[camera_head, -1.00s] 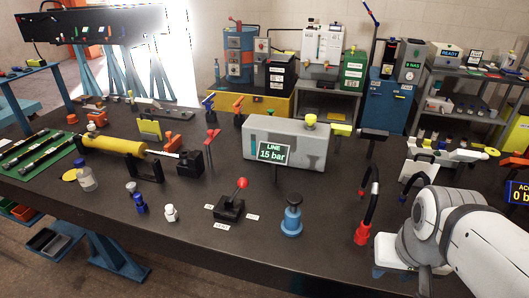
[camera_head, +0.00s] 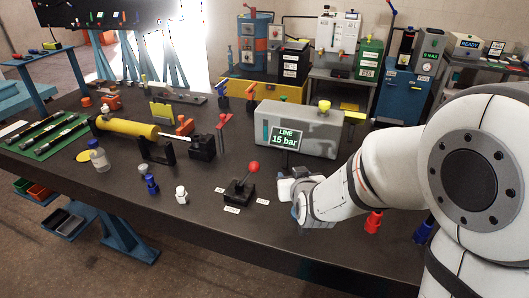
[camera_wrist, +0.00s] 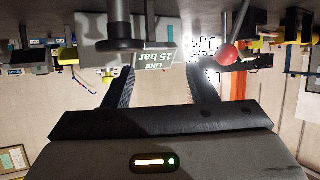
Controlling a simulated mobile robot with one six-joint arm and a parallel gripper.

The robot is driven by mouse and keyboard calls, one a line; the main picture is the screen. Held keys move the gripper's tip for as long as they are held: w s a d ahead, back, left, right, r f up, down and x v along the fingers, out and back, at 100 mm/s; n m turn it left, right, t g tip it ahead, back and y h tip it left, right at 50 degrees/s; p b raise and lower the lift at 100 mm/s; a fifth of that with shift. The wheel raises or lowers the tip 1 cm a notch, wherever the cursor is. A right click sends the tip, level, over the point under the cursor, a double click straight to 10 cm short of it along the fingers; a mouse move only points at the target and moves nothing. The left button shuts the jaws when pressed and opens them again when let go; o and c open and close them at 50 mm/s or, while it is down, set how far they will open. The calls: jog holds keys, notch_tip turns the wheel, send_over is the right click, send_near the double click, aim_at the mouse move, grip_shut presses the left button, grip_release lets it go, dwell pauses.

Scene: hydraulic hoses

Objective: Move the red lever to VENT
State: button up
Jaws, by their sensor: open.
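The red lever (camera_head: 253,168) has a round red knob on a short stem that rises from a black base (camera_head: 240,191) on the dark bench. Small white labels lie around the base, too small to read. The stem leans a little to the right. My gripper (camera_head: 290,188) is just right of the lever in the head view, its fingers partly hidden. In the upside-down wrist view the two black fingers (camera_wrist: 160,76) are spread with nothing held between them. The red knob (camera_wrist: 228,54) shows beyond and outside the right finger, apart from it.
A grey block with a LINE 15 bar display (camera_head: 286,138) stands behind the lever. A grey post (camera_wrist: 118,25) shows close to the left finger in the wrist view. A white-capped fitting (camera_head: 181,195) stands to the left. A red hose end (camera_head: 373,222) is to the right.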

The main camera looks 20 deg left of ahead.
aim_at(255, 170)
jog(key=a+f+t+y, duration=0.1)
jog(key=a, duration=0.2)
jog(key=a+n+t, duration=0.1)
jog(key=a, duration=0.2)
jog(key=s+a+f+t+y, duration=0.1)
jog(key=a+t, duration=0.1)
jog(key=a, duration=0.2)
jog(key=shift+f+n+y, duration=0.3)
jog(key=shift+n, duration=0.1)
jog(key=p+x, duration=0.1)
jog(key=x, duration=0.6)
jog(key=shift+w, duration=0.25)
jog(key=shift+a+r, duration=0.1)
jog(key=shift+a, duration=0.05)
grip_shut()
